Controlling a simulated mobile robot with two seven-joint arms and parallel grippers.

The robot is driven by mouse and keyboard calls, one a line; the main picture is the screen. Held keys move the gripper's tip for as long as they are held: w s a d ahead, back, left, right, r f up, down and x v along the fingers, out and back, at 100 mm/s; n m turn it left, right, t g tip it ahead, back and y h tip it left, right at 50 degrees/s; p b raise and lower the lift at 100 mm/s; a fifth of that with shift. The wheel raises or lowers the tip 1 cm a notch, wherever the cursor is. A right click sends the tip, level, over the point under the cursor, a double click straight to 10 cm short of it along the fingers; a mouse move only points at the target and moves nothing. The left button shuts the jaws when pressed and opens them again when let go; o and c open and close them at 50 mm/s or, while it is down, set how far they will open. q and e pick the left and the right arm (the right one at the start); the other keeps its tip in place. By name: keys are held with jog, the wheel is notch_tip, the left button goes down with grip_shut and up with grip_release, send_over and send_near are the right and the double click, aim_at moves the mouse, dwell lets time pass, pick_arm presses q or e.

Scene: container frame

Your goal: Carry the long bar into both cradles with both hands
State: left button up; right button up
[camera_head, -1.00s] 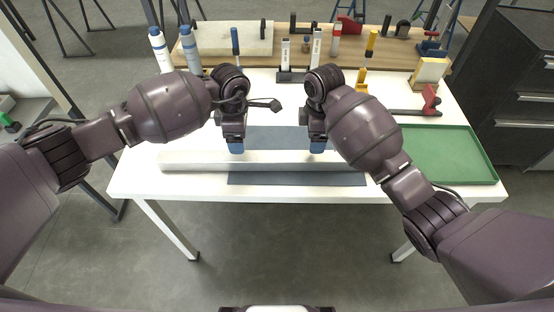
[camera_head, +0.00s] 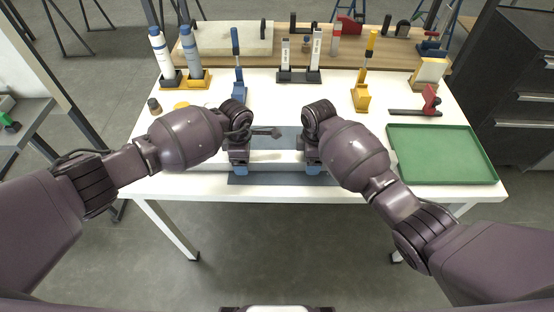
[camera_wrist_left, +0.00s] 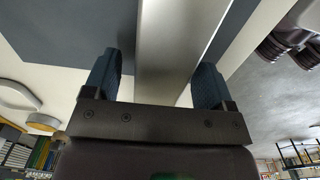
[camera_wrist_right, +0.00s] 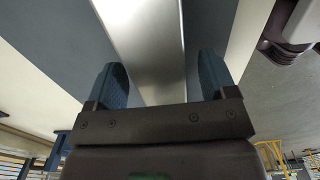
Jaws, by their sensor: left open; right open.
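The long bar (camera_head: 275,157) is a pale metal beam lying crosswise near the table's front edge, over a dark grey mat. My arms hide parts of it in the head view. My left gripper (camera_head: 240,168) is open, its blue fingers on either side of the bar (camera_wrist_left: 180,45). My right gripper (camera_head: 312,168) is also open, with the bar (camera_wrist_right: 145,45) between its fingers. Gaps show beside the bar in both wrist views. I cannot tell for sure which things are the cradles; a black stand with two pale uprights (camera_head: 300,75) stands at the back.
A green tray (camera_head: 442,153) lies at the right. A blue stand (camera_head: 238,92) and a yellow stand (camera_head: 361,97) hold upright tools behind the arms. Two bottles (camera_head: 190,55) stand at back left. A red-ended tool (camera_head: 430,102) lies at right. Table between the stands is mostly clear.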

pick_arm(q)
jog(key=shift+f, duration=0.55)
pick_arm(e)
jog(key=shift+f, duration=0.55)
pick_arm(q)
jog(key=shift+c, duration=0.2)
pick_arm(e)
jog(key=shift+c, duration=0.2)
pick_arm(q)
grip_shut()
pick_arm(e)
grip_shut()
pick_arm(q)
jog(key=shift+r, duration=0.1)
pick_arm(e)
jog(key=shift+r, duration=0.1)
